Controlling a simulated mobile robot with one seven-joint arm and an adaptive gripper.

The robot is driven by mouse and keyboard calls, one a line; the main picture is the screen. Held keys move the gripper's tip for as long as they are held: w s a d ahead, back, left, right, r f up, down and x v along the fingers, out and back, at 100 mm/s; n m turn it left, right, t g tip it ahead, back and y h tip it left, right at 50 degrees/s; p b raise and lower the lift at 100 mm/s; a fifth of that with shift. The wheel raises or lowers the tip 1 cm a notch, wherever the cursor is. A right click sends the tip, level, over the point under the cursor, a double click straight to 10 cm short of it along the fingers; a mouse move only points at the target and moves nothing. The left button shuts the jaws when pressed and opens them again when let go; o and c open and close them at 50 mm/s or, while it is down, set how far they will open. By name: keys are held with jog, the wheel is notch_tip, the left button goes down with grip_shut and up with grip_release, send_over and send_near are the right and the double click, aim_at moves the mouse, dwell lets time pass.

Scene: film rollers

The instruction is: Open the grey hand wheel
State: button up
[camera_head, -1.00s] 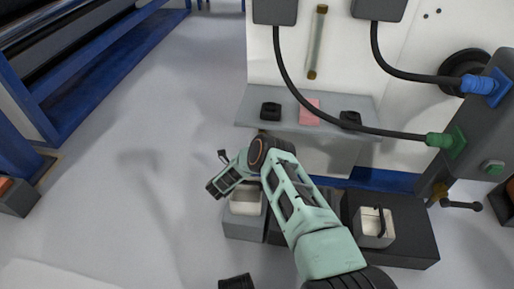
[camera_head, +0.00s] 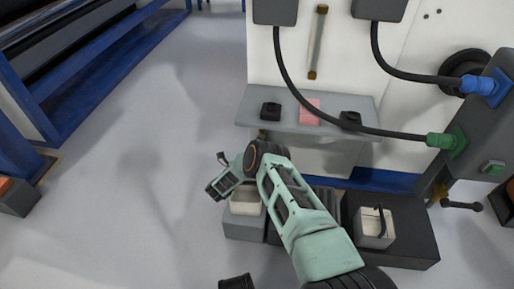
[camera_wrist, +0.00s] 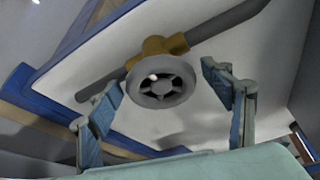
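The grey hand wheel (camera_wrist: 161,84) shows in the wrist view, round and spoked, on a brass valve body (camera_wrist: 157,47) joined to a grey pipe. My gripper (camera_wrist: 158,98) is open, with one blue-green finger to the left of the wheel and one to the right. The fingers appear apart from the wheel, and the gap in depth is hard to judge. In the head view my arm (camera_head: 290,205) reaches toward the floor area before the grey shelf. The hand wheel is not clearly visible there.
A grey shelf (camera_head: 285,122) holds a pink block (camera_head: 309,111) and two black pieces. Black cables hang down to a green connector (camera_head: 440,140) and a blue connector (camera_head: 478,84). Boxes with white containers (camera_head: 373,228) stand near my arm. The floor at left is clear.

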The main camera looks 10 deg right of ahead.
jog(key=shift+a, duration=0.1)
jog(key=v, duration=0.7)
jog(key=shift+s, duration=0.25)
jog(key=shift+w+a, duration=0.1)
jog(key=shift+a, duration=0.05)
